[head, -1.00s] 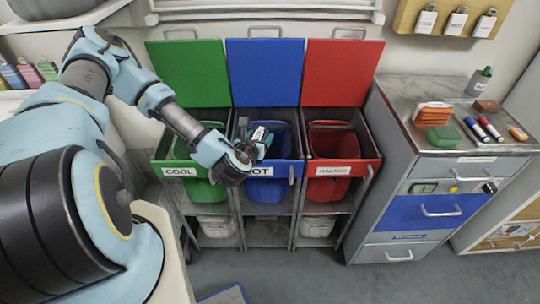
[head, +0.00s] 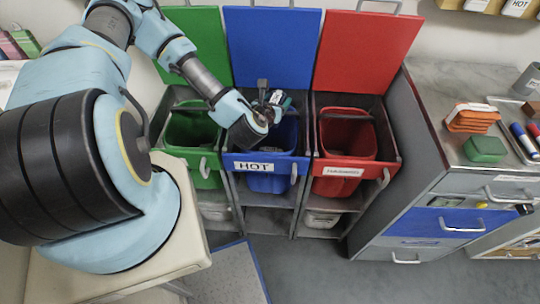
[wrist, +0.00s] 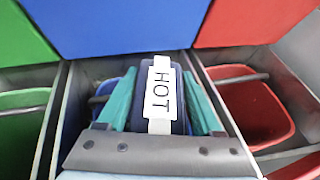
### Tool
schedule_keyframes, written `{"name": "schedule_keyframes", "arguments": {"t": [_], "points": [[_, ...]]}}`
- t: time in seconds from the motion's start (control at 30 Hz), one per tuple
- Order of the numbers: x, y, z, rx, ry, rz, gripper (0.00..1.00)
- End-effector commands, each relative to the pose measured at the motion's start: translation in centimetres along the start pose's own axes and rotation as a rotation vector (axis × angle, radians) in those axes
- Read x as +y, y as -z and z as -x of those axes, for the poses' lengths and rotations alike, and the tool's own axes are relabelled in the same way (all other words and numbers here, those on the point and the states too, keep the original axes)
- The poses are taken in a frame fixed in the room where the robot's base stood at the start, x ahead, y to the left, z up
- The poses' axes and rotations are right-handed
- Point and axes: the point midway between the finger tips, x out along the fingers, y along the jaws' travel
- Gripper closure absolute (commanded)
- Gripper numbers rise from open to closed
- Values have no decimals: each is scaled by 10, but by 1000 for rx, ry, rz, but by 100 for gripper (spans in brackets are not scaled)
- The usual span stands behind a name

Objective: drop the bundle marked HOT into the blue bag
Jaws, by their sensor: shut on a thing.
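The bundle marked HOT (wrist: 178,98) is dark blue with a white label band. My gripper (wrist: 162,105) is shut on it, with a teal finger on each side, as the wrist view shows. In the head view the bundle (head: 277,98) and my gripper (head: 268,106) are over the opening of the middle bin. The blue bag (head: 268,182) hangs in that bin, behind a blue front labelled HOT (head: 258,166). The bag also shows partly behind the bundle in the wrist view (wrist: 103,88). My gripper hides part of the bag's mouth.
A green bag (head: 190,128) is in the left bin and a red bag (head: 345,135) in the right bin. Raised green, blue and red lids (head: 272,45) stand behind. A grey cabinet (head: 440,190) with orange and green items on top is at the right.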

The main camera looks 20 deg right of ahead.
Motion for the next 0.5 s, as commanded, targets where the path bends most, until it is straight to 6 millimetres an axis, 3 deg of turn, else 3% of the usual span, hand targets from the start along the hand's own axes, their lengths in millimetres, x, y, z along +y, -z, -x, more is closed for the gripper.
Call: {"name": "schedule_keyframes", "arguments": {"t": [0.2, 0.5], "points": [[0, 26, -11, -1, 0, -1, 97], [0, 30, -13, -1, 0, 0, 97]]}}
